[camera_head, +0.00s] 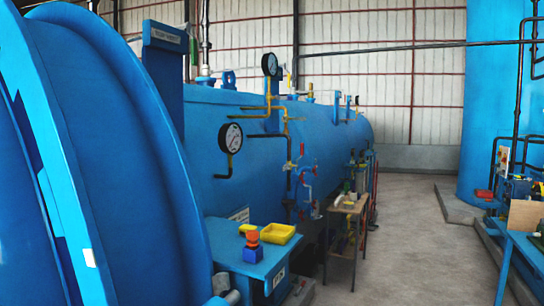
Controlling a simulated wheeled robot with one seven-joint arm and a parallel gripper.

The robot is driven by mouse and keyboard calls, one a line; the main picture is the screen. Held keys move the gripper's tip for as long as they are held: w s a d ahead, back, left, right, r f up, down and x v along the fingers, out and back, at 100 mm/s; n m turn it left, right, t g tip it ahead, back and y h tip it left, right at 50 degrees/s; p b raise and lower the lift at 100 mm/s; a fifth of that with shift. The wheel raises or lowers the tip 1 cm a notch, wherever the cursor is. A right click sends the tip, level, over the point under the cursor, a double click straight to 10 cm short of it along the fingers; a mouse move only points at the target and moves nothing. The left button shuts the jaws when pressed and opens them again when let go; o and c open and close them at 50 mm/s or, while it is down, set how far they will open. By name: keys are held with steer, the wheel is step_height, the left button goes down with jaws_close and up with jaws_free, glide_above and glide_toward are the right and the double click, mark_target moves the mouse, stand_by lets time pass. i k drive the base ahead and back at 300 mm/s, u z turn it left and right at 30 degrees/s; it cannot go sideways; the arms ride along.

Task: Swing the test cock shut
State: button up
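The large blue autoclave (205,165) fills the left and middle, with its big round flanged end (110,150) close in front. A white-faced gauge (231,137) sits on its side, and a second gauge (270,64) stands higher on yellow pipework (270,105). A cluster of small valves and pipes with red and blue parts (302,185) is on the side farther along. I cannot tell which small fitting is the test cock, nor its handle position. My gripper is not in view.
A blue stand (240,262) holds a yellow tray (277,234) and a red-and-blue object (252,248). A small brown-topped table (350,205) stands beyond. The concrete floor (415,230) is clear between these and the blue bench (525,250) and blue tank (490,100) at right.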

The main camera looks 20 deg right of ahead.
mark_target(301, 144)
steer(key=z, duration=0.6)
steer(key=i, duration=0.85)
steer(key=z, duration=1.1)
steer(key=i, duration=1.5)
steer(key=u, duration=0.05)
